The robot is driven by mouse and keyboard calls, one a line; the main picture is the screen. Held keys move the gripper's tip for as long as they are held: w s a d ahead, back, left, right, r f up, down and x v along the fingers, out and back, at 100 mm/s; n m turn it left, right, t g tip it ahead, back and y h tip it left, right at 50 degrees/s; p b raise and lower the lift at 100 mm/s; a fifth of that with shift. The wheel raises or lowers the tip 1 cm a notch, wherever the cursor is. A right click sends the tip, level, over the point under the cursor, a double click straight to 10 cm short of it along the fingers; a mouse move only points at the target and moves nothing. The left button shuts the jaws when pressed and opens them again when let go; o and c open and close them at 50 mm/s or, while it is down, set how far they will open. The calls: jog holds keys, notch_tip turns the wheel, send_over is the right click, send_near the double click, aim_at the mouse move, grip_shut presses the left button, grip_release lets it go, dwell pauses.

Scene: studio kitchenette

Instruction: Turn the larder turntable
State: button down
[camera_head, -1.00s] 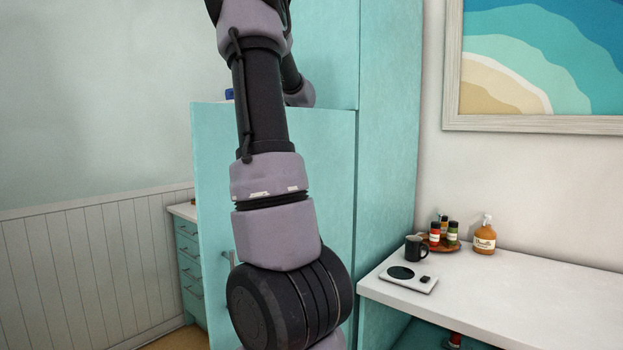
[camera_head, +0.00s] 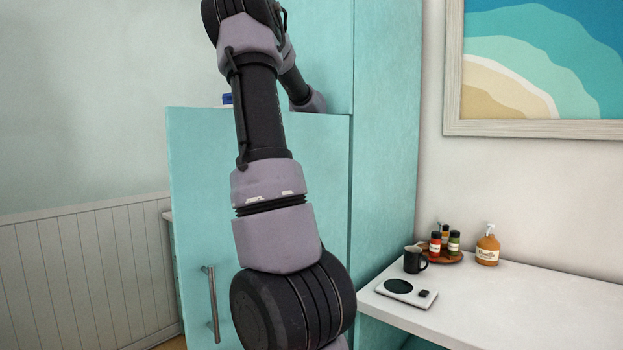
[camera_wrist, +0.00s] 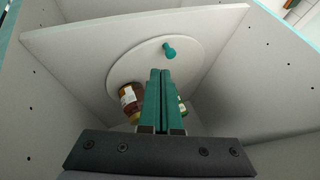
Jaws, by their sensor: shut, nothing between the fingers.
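The larder turntable (camera_wrist: 198,52) is a pale round disc on a shelf inside the larder, seen in the wrist view. A teal peg-like knob (camera_wrist: 169,50) stands near its far rim. A brown jar with a label (camera_wrist: 130,98) is at the disc's near left rim. A greenish jar (camera_wrist: 182,104) is mostly hidden behind my fingers. My gripper (camera_wrist: 160,72) is shut and empty, with its teal fingers over the near part of the disc, just short of the knob. In the head view my arm hides the gripper and turntable.
The pale shelf (camera_wrist: 75,45) and larder walls (camera_wrist: 35,110) surround my gripper closely. In the head view the teal larder door (camera_head: 195,180) has a metal handle (camera_head: 212,305). At right, a white counter (camera_head: 480,300) holds a mug (camera_head: 413,260), bottles (camera_head: 487,247) and a scale-like device (camera_head: 405,291).

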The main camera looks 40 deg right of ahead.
jog(key=x, duration=0.9)
jog(key=shift+w+d+f, duration=0.1)
jog(key=shift+d+f, duration=0.05)
jog(key=shift+w, duration=0.1)
